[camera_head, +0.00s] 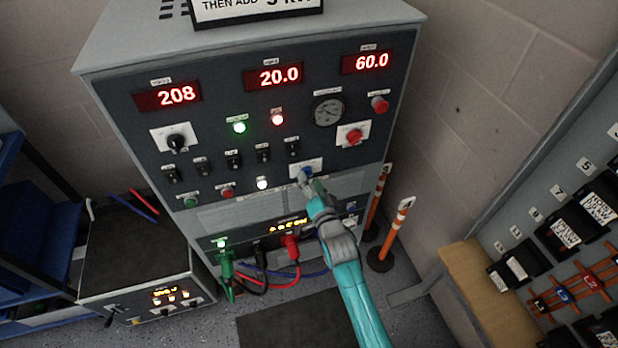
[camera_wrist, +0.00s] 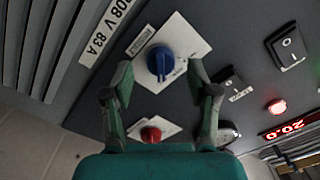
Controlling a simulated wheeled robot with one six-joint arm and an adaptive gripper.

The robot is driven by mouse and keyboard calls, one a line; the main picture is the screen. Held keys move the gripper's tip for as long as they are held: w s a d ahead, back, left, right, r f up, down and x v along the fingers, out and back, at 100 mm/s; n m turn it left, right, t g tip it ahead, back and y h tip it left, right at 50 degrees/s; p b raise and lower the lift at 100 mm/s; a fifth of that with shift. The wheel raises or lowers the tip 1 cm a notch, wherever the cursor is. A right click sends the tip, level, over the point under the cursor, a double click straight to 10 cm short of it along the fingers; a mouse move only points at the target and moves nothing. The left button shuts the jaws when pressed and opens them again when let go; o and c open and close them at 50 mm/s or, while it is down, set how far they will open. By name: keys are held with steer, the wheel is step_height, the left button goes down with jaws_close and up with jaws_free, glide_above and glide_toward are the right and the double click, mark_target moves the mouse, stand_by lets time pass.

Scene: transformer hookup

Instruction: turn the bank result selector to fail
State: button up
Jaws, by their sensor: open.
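A blue knob (camera_head: 306,173) sits on a white plate low on the right of the grey cabinet front. It also shows in the wrist view (camera_wrist: 160,60), where its plate (camera_wrist: 187,40) has a label and small markings too small to read. I cannot confirm from its label that it is the bank result selector. Its pointer direction is unclear. My gripper (camera_head: 315,187) is at the blue knob. In the wrist view my gripper (camera_wrist: 160,70) is open, with one finger to each side of the knob. I cannot tell whether either finger touches it.
A red knob (camera_head: 354,136) on a white plate and a black knob (camera_head: 177,142) are on the same panel. Several black rocker switches (camera_head: 233,160) run left of the blue knob. Cables (camera_head: 280,272) hang below. Orange-striped posts (camera_head: 390,240) stand right of the cabinet.

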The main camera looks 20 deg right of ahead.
steer(key=s, duration=1)
steer(key=shift+s, duration=0.2)
steer(key=s+f+n+g, duration=0.1)
steer(key=s+n, duration=0.1)
steer(key=s, duration=0.9)
steer(key=s+f+n, duration=0.2)
steer(key=s, duration=0.9)
steer(key=s+r+n+g, duration=0.1)
steer(key=s+r, duration=0.3)
steer(key=s, duration=0.5)
steer(key=s+r+n+g, duration=0.1)
steer(key=s+r+n, duration=0.3)
steer(key=s, duration=0.6)
steer(key=shift+s+r, duration=0.3)
steer(key=shift+r, duration=0.35)
